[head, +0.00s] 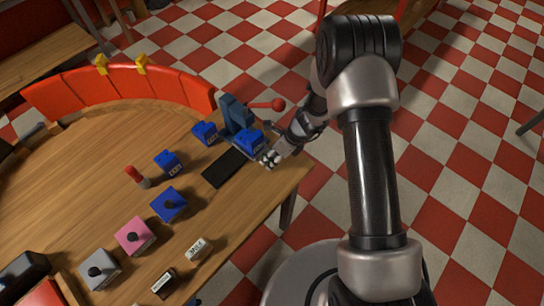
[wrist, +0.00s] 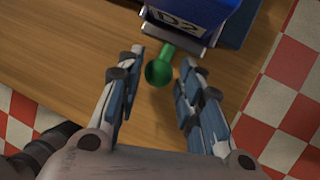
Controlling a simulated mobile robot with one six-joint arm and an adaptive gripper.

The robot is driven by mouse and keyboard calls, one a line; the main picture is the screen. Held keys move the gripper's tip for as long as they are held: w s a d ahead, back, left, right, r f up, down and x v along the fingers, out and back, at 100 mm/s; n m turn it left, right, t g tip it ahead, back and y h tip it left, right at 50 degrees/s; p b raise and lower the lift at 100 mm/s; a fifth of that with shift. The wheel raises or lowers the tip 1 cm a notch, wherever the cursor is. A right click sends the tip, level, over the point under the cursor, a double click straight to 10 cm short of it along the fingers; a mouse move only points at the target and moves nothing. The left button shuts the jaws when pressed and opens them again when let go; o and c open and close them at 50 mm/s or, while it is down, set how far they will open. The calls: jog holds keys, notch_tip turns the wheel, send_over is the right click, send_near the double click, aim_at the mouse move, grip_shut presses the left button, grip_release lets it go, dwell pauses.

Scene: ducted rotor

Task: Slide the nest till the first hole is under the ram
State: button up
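A blue block labelled D2 (wrist: 190,12), which I take to be the nest, has a green round knob (wrist: 158,73) on a short stem in the wrist view. It also shows in the head view (head: 250,143) at the foot of the blue press (head: 233,112), whose lever ends in a red ball (head: 278,104). My gripper (wrist: 162,58) is open, with one finger on each side of the knob and visible gaps to it. It also shows in the head view (head: 271,157) beside the block. The holes and the ram's lower end cannot be made out.
A black flat plate (head: 225,167) lies left of my gripper. Blue blocks (head: 205,132) (head: 168,163), a blue knobbed box (head: 168,204), a pink box (head: 135,236) and a red-topped peg (head: 137,175) stand on the wooden table (head: 70,190). The table edge is close to my gripper.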

jog(key=d+r, duration=0.2)
jog(key=shift+s+d+r, duration=0.1)
jog(key=shift+d+r, duration=0.25)
jog(key=shift+r, duration=0.05)
jog(key=d, duration=0.7)
jog(key=s+d, duration=0.1)
jog(key=d, duration=0.2)
jog(key=shift+d, duration=0.3)
jog(key=shift+o, duration=1.4)
jog(key=shift+a, duration=0.1)
jog(key=a, duration=1.1)
jog(key=shift+w+a+f, duration=0.1)
jog(key=shift+w+a, duration=0.3)
jog(key=shift+b+x, duration=0.6)
jog(key=shift+x, duration=0.45)
jog(key=shift+a+f, duration=0.25)
jog(key=shift+f, duration=0.15)
